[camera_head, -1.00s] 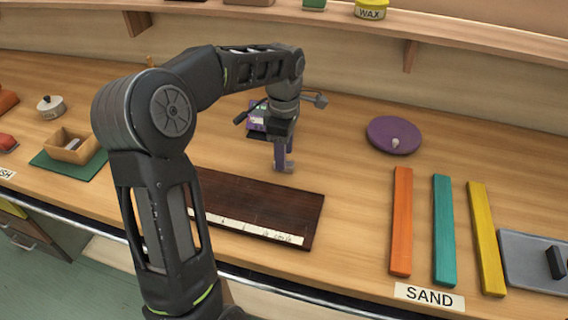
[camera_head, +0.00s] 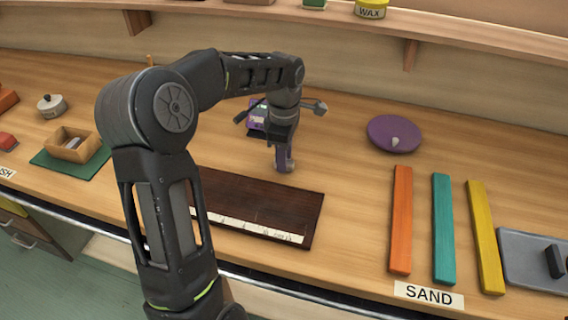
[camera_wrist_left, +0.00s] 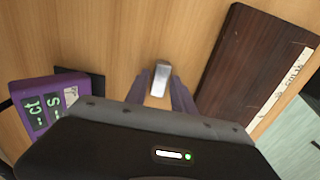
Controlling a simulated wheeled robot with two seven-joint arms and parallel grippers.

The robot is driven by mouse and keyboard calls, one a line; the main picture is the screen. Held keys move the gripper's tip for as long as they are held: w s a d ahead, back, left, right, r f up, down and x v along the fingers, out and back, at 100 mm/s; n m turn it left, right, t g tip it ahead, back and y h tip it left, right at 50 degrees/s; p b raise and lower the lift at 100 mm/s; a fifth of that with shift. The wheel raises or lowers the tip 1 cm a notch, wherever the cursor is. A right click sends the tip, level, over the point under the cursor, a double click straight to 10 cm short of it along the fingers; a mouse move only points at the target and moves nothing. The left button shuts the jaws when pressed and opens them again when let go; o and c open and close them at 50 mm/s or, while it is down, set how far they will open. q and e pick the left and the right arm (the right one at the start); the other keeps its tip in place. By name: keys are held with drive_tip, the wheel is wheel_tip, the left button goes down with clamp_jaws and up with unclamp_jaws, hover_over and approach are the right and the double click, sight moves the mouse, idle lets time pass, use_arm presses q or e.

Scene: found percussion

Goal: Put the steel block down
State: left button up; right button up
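The steel block (camera_wrist_left: 159,80) is a small bright grey piece between the two purple fingertips in the left wrist view. In the head view the block (camera_head: 285,168) shows as a small grey end at the bottom of the fingers, low at the worktop, just behind the dark wooden board (camera_head: 265,200). My left gripper (camera_head: 284,160) points down and its fingers lie close against the block's sides. The left wrist view also shows the gripper (camera_wrist_left: 160,85). Whether the block's underside touches the wood cannot be told. My right gripper is not in view.
A purple meter box (camera_wrist_left: 42,110) stands close to the gripper. A purple disc (camera_head: 394,132) lies to the right. Orange (camera_head: 401,220), teal (camera_head: 443,230) and yellow (camera_head: 485,238) bars lie farther right. A wooden box (camera_head: 74,143) is on the left. Wood between gripper and disc is clear.

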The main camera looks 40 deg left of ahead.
use_arm(q)
clamp_jaws()
drive_tip(key=shift+r, duration=0.1)
idle(0.5)
wheel_tip(320, 180, up, 10)
idle(0.4)
idle(0.8)
